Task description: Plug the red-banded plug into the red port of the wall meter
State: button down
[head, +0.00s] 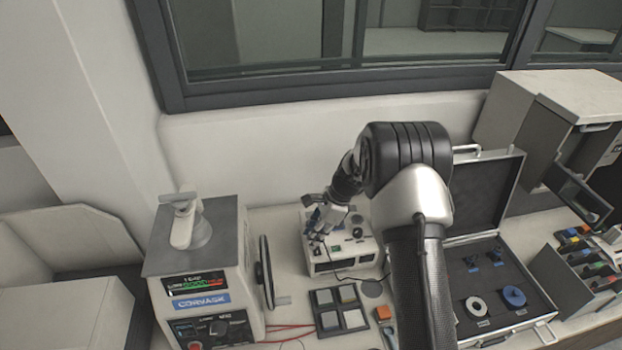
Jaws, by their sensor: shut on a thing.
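My gripper (319,236) is at the front left of a small white instrument box (364,250) on the bench. The box has a dark round knob and a green patch on its front, and looks like the meter. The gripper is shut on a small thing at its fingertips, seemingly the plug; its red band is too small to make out. A thin black lead (350,278) runs below the gripper in front of the box. The red port cannot be made out, and the gripper covers part of the box. I cannot tell whether the plug touches it.
An open case (530,312) and a rack of coloured items (590,262) are right.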

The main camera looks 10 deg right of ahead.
jog(key=w+d+r+m+t+h+p, duration=0.1)
jog(key=w+m+t+h+p, duration=0.2)
jog(key=w+m, duration=0.7)
jog(key=m, duration=0.3)
jog(key=shift+d+r+m+t, duration=0.25)
jog(key=shift+d+m+t, duration=0.15)
jog(key=shift+s+f, duration=0.1)
jog(key=shift+f, duration=0.05)
jog(key=shift+f, duration=0.2)
jog(key=shift+f, duration=0.15)
jog(key=shift+f, duration=0.55)
jog(key=shift+f, duration=0.15)
dwell(0.4)
